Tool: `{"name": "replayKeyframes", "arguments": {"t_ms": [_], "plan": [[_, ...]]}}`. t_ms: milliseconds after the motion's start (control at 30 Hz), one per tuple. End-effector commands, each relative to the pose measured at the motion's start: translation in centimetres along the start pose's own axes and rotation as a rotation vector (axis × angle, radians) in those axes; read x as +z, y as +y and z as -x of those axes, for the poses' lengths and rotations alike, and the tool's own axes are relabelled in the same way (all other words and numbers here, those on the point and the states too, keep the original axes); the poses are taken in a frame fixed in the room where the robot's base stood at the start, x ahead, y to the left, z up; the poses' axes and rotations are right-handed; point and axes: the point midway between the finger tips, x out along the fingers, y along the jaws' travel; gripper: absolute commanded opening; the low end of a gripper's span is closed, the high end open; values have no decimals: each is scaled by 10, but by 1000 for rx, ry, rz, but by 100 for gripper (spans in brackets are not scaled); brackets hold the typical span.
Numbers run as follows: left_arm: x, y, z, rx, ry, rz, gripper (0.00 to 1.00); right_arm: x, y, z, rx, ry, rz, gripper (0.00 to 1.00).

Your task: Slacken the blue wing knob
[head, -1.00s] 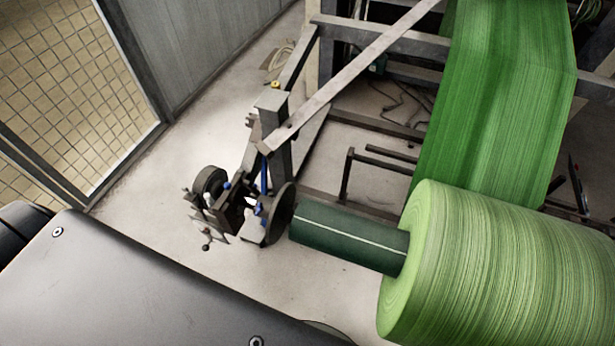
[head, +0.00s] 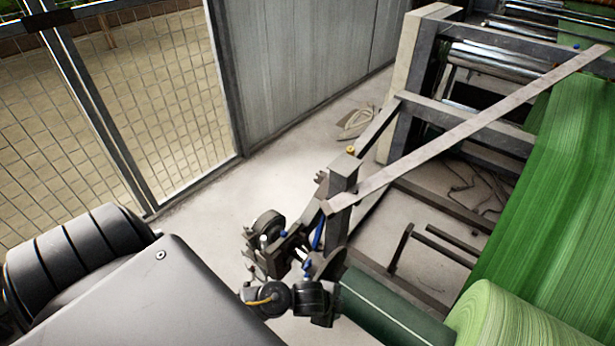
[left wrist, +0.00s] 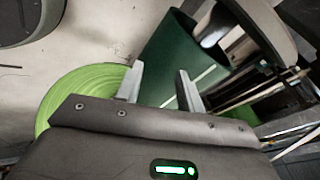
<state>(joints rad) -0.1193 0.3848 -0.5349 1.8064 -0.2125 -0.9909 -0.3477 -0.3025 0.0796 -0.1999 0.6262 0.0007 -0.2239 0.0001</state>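Small blue parts show on the brake and chuck assembly at the end of the dark green core in the head view. One blue part (head: 306,265) sits beside the dark disc and may be the wing knob; its shape is too small to be sure. No blue knob is visible in that view. My right gripper is out of view.
A large green roll (head: 510,320) sits on the core (head: 385,305) at the lower right. A steel post (head: 340,190) with a slanted bar stands behind the assembly. A mesh fence (head: 140,90) and grey panel (head: 285,70) bound the left. Floor between is mostly clear.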

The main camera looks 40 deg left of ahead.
Motion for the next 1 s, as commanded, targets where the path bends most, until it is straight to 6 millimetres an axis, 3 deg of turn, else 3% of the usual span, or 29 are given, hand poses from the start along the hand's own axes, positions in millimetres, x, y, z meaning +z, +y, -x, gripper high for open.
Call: {"name": "replayKeyframes", "arguments": {"t_ms": [33,133,233,400,500,700,867,1000], "plan": [[-6,-16,4,-16,14,-147,38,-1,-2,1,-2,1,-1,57],[-18,-37,15,-32,38,-489,38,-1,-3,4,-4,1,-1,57],[-14,-57,30,-34,33,-875,38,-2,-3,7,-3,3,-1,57],[35,-84,58,38,-40,-1476,38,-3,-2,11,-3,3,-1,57],[68,-96,74,105,-83,-1706,38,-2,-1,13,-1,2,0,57],[106,-106,93,196,-119,-1914,38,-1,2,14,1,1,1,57],[110,-106,94,207,-121,-1935,38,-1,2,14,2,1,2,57],[112,-105,83,208,-121,-1931,38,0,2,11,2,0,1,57]]}}
